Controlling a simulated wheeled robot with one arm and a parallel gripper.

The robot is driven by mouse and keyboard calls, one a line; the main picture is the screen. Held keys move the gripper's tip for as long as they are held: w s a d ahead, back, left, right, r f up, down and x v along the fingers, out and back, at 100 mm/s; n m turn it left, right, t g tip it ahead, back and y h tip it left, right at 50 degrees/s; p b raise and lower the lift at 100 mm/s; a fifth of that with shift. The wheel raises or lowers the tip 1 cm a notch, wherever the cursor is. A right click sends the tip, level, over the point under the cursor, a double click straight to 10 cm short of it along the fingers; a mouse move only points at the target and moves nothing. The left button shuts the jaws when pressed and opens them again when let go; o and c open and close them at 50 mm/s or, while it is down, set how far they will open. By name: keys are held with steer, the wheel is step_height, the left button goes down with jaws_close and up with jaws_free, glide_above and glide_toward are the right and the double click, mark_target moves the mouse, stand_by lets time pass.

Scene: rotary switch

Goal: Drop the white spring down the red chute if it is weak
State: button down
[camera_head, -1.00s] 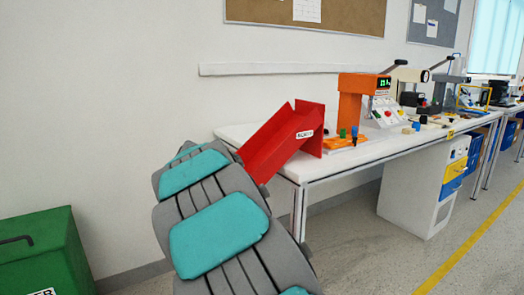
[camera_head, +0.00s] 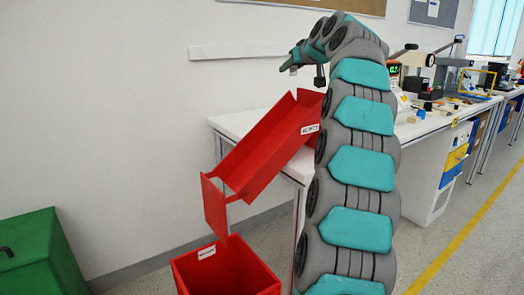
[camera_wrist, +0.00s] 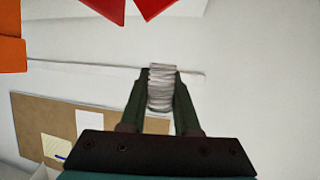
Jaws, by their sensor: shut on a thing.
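My gripper (camera_wrist: 161,76) is shut on the white spring (camera_wrist: 161,92), a pale stack of coils held between the two dark fingers in the wrist view. In the head view my gripper (camera_head: 291,67) is small, at the end of my raised, bent arm, above the upper end of the red chute. The red chute (camera_head: 268,145) slopes down to the left from the white table, with a white label on its side. Red parts (camera_wrist: 97,8) show at the top edge of the wrist view. The spring is too small to make out clearly in the head view.
A red bin (camera_head: 225,272) with a label stands on the floor below the chute's lower end. A green box (camera_head: 40,250) is at the far left. The white table (camera_head: 235,122) runs right with several devices. My arm hides part of it.

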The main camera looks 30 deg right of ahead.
step_height(320, 180, down, 5)
steer(key=s+d+b, duration=0.1)
steer(key=d+b, duration=0.1)
steer(key=b, duration=0.2)
steer(key=shift+s+d+h, duration=0.3)
steer(key=shift+s+d, duration=0.05)
steer(key=shift+s, duration=0.05)
steer(key=shift+f, duration=0.1)
steer(key=c, duration=0.6)
jaws_free()
steer(key=shift+o, duration=0.2)
steer(key=shift+s, duration=0.1)
steer(key=b+v, duration=0.1)
steer(key=v, duration=0.6)
steer(key=shift+s, duration=0.25)
steer(key=shift+a, duration=0.1)
